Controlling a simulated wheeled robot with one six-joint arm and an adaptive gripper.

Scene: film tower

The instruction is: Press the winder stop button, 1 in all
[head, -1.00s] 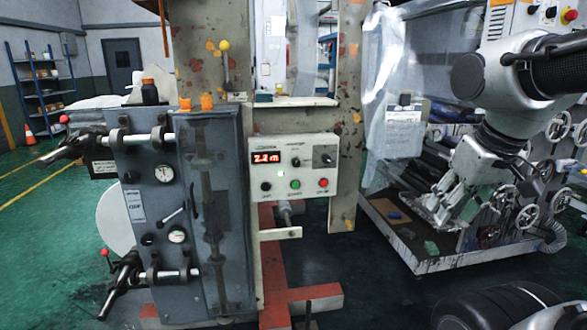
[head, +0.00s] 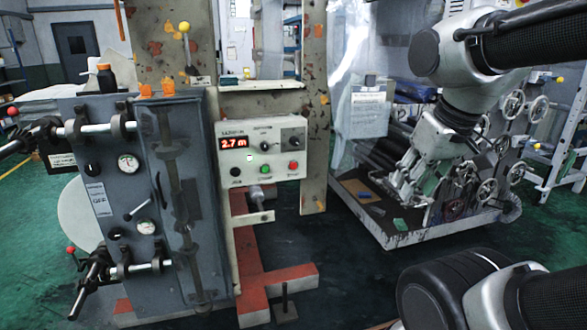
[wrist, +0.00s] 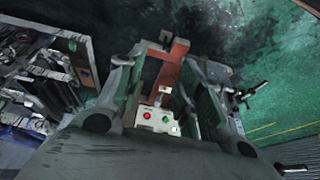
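The winder control box (head: 262,135) is a pale panel on the rusty machine frame, with a red display reading 2.7 m. The red stop button (head: 293,165) sits at its lower right, beside a green button (head: 265,170) and a black one (head: 235,172). My gripper (head: 408,188) points downward to the right of the box, clear of it. In the wrist view my gripper (wrist: 170,72) shows its two fingers spread apart with nothing between them held. The red button (wrist: 147,115) shows between the fingers, farther off, with the green one (wrist: 166,119) next to it.
A grey winder cabinet (head: 185,215) with gauges and clamp levers stands left of the box. A red base beam (head: 262,281) runs along the floor below. A cart with handwheels (head: 395,240) stands behind my gripper. Dark floor lies open between them.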

